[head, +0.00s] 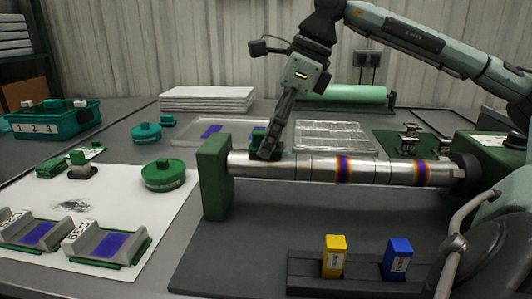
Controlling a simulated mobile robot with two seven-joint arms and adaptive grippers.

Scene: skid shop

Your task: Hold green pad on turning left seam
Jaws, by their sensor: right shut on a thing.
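A shiny metal tube (322,168) lies level between a green end block (214,178) and a dark chuck (464,172). It has two purple-and-orange tinted bands, one near the middle (344,169) and one at the right (420,172). The left stretch of the tube looks bright, with no tint showing. My right gripper (266,148) comes down from above at the tube's left part, shut on a green pad (257,137). The fingers partly hide the pad and the tube there; exact contact is hard to see. My left gripper is not in view.
A rack with yellow (334,257) and blue (397,259) blocks stands in front. Green round tins (163,175), grey holders (107,244) and a green bin (52,119) are at left. Clear trays (330,139) lie behind the tube. A handle (455,243) stands at right.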

